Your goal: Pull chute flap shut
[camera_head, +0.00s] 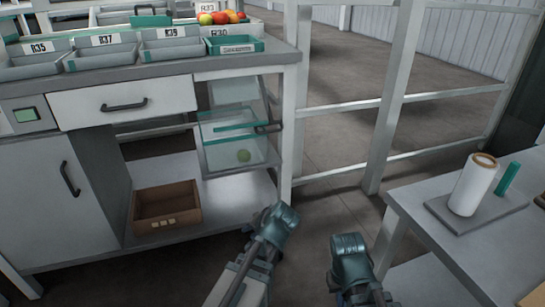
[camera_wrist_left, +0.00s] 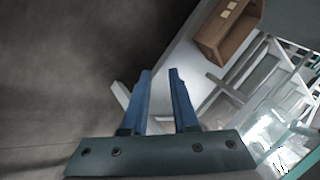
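The chute flap (camera_head: 222,152) is a clear panel with teal edges under the right end of the bench in the head view. A dark handle (camera_head: 268,127) sits at its upper right. It looks tilted out from the chute, though how far I cannot tell. My left gripper (camera_head: 280,218) is low in front of the bench, below and apart from the flap. In the left wrist view its two blue fingers (camera_wrist_left: 160,76) are apart with nothing between them. My right gripper (camera_head: 350,250) is at the bottom centre, its fingers not clear.
A brown crate (camera_head: 140,212) stands on the lower shelf, left of the flap. A white bench post (camera_head: 288,140) rises close to the handle's right. A side table (camera_head: 415,205) with a white roll (camera_head: 472,187) is on the right. Open floor lies between bench and table.

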